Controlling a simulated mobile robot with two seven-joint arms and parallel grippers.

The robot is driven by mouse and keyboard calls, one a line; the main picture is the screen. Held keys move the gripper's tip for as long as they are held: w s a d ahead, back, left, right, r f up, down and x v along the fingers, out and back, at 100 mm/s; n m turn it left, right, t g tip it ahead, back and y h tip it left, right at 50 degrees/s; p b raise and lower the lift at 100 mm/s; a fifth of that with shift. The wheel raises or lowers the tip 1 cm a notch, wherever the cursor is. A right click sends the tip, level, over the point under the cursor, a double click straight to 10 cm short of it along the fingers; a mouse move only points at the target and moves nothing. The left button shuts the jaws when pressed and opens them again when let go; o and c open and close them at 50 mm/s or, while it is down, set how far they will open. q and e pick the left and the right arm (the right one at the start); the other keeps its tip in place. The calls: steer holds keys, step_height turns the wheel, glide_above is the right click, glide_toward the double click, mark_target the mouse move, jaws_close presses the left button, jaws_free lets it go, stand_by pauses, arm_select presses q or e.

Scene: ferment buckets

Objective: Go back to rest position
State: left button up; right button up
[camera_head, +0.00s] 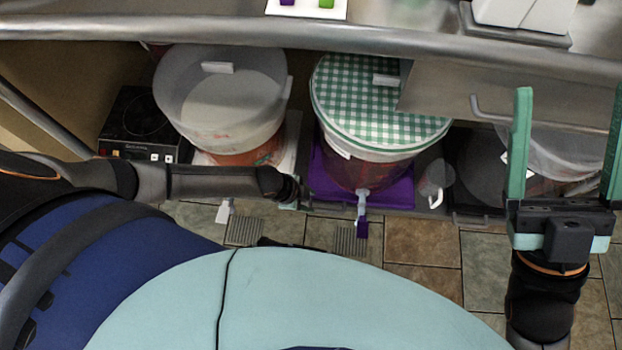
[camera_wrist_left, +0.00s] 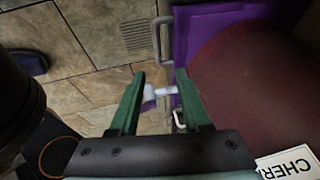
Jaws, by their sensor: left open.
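My left arm reaches across from the left in the head view, and my left gripper (camera_head: 289,192) points down in front of the buckets, its fingers mostly hidden there. In the left wrist view my left gripper (camera_wrist_left: 160,78) is open, with its two green fingers apart. A white spigot shows between and beyond them, and nothing is visibly held. My right gripper (camera_head: 569,100) is raised at the right of the head view, its green fingers upright and wide apart, empty.
A white open bucket (camera_head: 185,95) and a bucket with a green checked cover (camera_head: 375,95) stand below the metal counter (camera_head: 330,35). The covered one sits on a purple tray (camera_head: 320,180). A black hot plate (camera_head: 135,120) is at left. Tiled floor (camera_head: 425,245) is clear in front.

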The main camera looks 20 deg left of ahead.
stand_by(0.4)
